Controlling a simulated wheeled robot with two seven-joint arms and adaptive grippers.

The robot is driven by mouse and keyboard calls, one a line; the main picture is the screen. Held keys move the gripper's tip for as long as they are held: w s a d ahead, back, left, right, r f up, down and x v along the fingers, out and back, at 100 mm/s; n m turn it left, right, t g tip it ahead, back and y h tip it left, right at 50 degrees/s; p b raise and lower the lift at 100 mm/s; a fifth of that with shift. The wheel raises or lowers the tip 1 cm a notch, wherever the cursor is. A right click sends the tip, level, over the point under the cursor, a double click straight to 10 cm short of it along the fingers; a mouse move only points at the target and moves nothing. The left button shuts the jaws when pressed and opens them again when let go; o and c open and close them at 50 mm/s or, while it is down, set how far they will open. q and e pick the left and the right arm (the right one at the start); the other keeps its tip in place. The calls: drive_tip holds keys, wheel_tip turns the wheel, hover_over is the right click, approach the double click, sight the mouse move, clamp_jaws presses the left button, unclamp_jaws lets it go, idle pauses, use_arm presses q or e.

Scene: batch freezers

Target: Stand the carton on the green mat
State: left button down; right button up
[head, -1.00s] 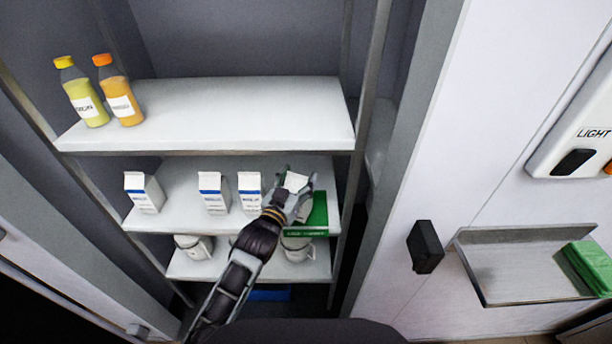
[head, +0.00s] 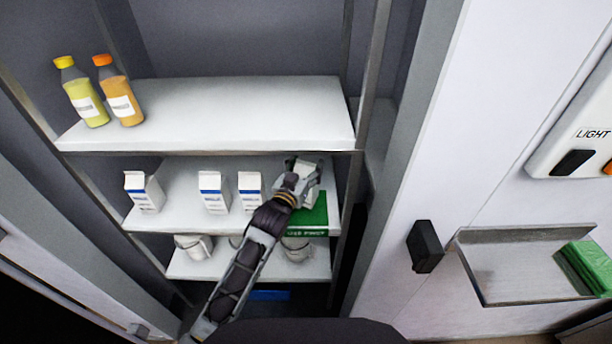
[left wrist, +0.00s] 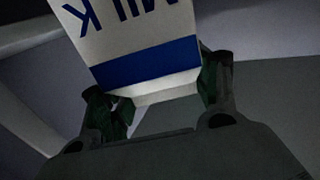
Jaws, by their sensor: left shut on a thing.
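A white milk carton with a blue band (left wrist: 145,62) fills the upper part of the left wrist view, and its printed letters read MILK. My left gripper (left wrist: 155,95) is shut on it, with one finger on each side. In the head view the left gripper (head: 303,175) is over the rear part of the green mat (head: 312,212), at the right end of the middle shelf. The held carton is mostly hidden by the gripper there. I cannot tell whether its base touches the mat. My right gripper is not in view.
Several other cartons stand left on the middle shelf (head: 180,217), the nearest (head: 250,190) just left of the arm. The upper shelf (head: 230,115) is close above the gripper and holds two bottles (head: 120,95). White containers (head: 297,248) stand below. A shelf post is right of the mat.

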use_arm(q)
drive_tip(key=shift+f, duration=1.65)
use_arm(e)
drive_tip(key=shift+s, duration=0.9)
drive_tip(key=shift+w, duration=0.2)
use_arm(q)
drive_tip(key=shift+f, duration=0.1)
drive_tip(key=c, duration=0.7)
unclamp_jaws()
drive_tip(key=shift+f, duration=0.15)
drive_tip(key=o, duration=0.3)
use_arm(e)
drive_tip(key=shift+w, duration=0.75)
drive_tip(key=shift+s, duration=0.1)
